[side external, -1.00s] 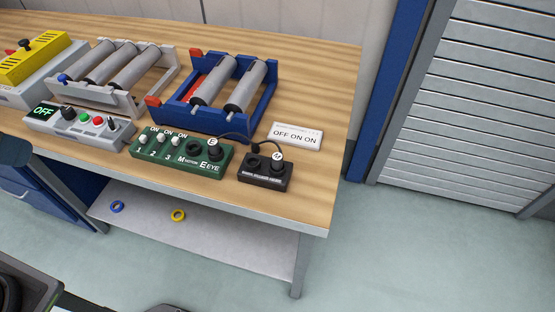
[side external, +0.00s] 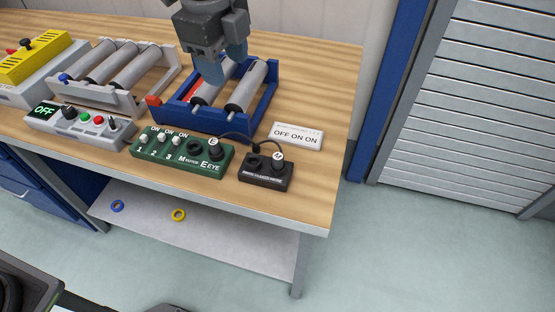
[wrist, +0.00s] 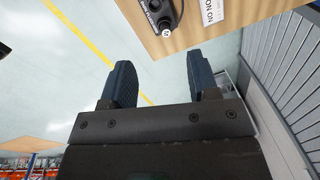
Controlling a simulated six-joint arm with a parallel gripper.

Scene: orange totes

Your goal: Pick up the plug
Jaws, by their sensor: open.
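A black plug marked E (side external: 215,149) stands in the green box (side external: 160,152) labelled "E EYE". A second black plug marked M (side external: 277,161) stands in the small black box (side external: 262,177) to its right. A dark cable (side external: 238,135) runs between them. My gripper (side external: 224,70) is above and in front of the blue roller frame in the side view, up and left of the M plug. In the wrist view my gripper (wrist: 161,78) is open and empty. The black box (wrist: 155,7) and M plug (wrist: 165,27) show there at the top edge.
The blue roller frame (side external: 207,124) stands behind the green box. A grey control box (side external: 80,127) stands to the left. The table's right end is clear.

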